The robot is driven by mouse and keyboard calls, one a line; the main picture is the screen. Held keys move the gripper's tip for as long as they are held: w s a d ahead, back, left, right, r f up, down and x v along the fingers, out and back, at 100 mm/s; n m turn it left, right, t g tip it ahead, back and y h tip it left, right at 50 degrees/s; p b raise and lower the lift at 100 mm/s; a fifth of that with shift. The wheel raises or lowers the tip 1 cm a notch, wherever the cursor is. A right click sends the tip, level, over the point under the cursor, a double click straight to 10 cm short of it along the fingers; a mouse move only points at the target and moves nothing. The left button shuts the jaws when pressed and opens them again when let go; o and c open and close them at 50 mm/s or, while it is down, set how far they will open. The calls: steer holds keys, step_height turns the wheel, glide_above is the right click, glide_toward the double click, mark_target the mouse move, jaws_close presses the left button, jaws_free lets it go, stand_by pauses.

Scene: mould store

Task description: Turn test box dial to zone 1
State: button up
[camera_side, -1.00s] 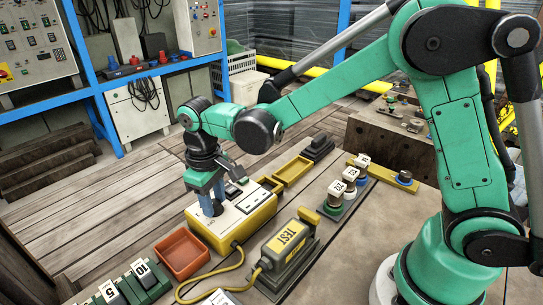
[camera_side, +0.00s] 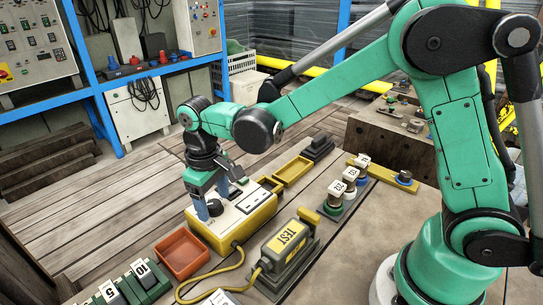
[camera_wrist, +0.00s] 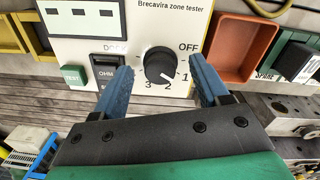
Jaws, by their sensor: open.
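The yellow test box (camera_side: 265,215) with a pale top plate stands on the bench, and its plate fills much of the wrist view (camera_wrist: 222,12). The black round dial (camera_wrist: 160,62) sits on the plate, with OFF, 1, 2 and 3 printed around it. In the side view my gripper (camera_side: 211,198) is over the box's near left end, with the dial between the fingers.
An orange tray (camera_side: 182,255) sits beside the box. Yellow trays (camera_side: 293,171) are behind, and several numbered plugs (camera_side: 349,176) stand to the right. A green TEST button (camera_wrist: 73,77) is left of the dial.

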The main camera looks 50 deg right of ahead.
mark_target(215, 204)
steer(key=shift+a+r, duration=0.1)
steer(key=shift+r, duration=2.7)
steer(key=shift+s+r, duration=0.1)
steer(key=shift+r, duration=0.05)
steer(key=s+d+r+m+t, duration=0.2)
steer(key=s+d+m+t, duration=0.1)
steer(key=s+d+t, duration=0.4)
steer(key=shift+s+d, duration=1)
steer(key=shift+d, duration=0.15)
